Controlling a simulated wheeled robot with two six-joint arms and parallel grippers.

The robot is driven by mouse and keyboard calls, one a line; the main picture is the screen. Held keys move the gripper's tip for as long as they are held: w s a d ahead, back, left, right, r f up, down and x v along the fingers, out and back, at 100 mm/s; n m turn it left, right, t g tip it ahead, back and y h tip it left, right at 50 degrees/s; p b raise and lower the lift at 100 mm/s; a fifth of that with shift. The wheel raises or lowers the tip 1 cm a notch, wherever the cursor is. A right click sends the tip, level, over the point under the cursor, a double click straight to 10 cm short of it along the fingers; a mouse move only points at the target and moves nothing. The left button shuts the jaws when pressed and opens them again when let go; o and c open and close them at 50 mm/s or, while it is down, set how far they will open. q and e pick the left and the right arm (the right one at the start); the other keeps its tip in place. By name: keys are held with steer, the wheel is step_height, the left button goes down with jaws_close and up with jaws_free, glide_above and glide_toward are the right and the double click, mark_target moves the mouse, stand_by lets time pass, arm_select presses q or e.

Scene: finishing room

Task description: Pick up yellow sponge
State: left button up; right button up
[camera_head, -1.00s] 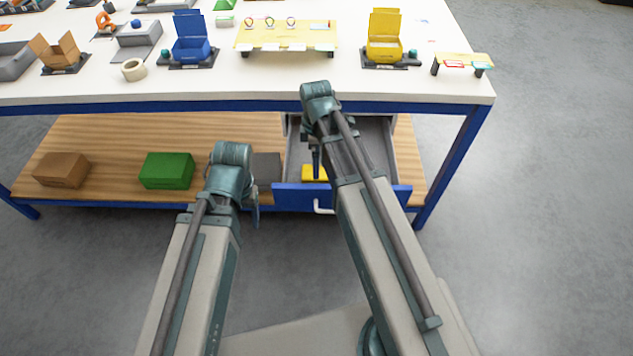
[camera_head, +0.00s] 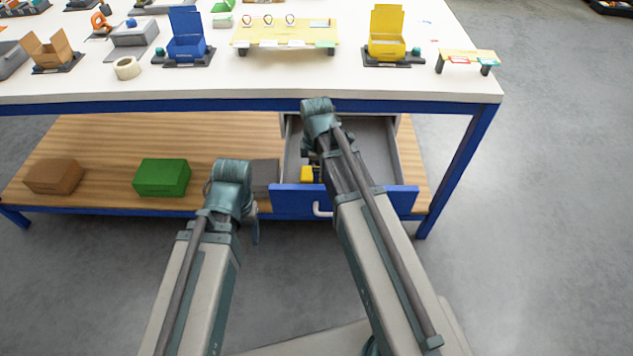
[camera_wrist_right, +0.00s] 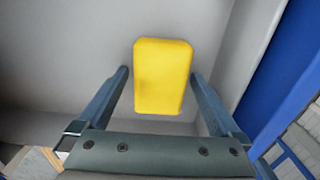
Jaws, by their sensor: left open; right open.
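The yellow sponge (camera_head: 306,174) lies in the open drawer (camera_head: 375,150) under the table, partly hidden by my right arm in the head view. In the right wrist view, the sponge (camera_wrist_right: 163,62) lies flat on the grey drawer floor. My right gripper (camera_wrist_right: 158,76) is open, with one finger on each side of the sponge's lower part and gaps between. I cannot tell its height above the sponge. My left gripper (camera_head: 254,225) points down in front of the lower shelf, left of the drawer front, and is open and empty; its fingers show only in part.
The blue drawer front (camera_head: 390,201) with a white handle faces me. A green box (camera_head: 162,177) and a brown box (camera_head: 54,176) stand on the wooden shelf (camera_head: 105,145). The white tabletop (camera_head: 400,84) overhangs the drawer and carries several fixtures.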

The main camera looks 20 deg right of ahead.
steer(key=shift+r, duration=0.1)
steer(key=c, duration=1.2)
steer(key=shift+r, duration=0.1)
steer(key=shift+c, duration=0.2)
step_height(320, 180, up, 10)
steer(key=p, duration=1)
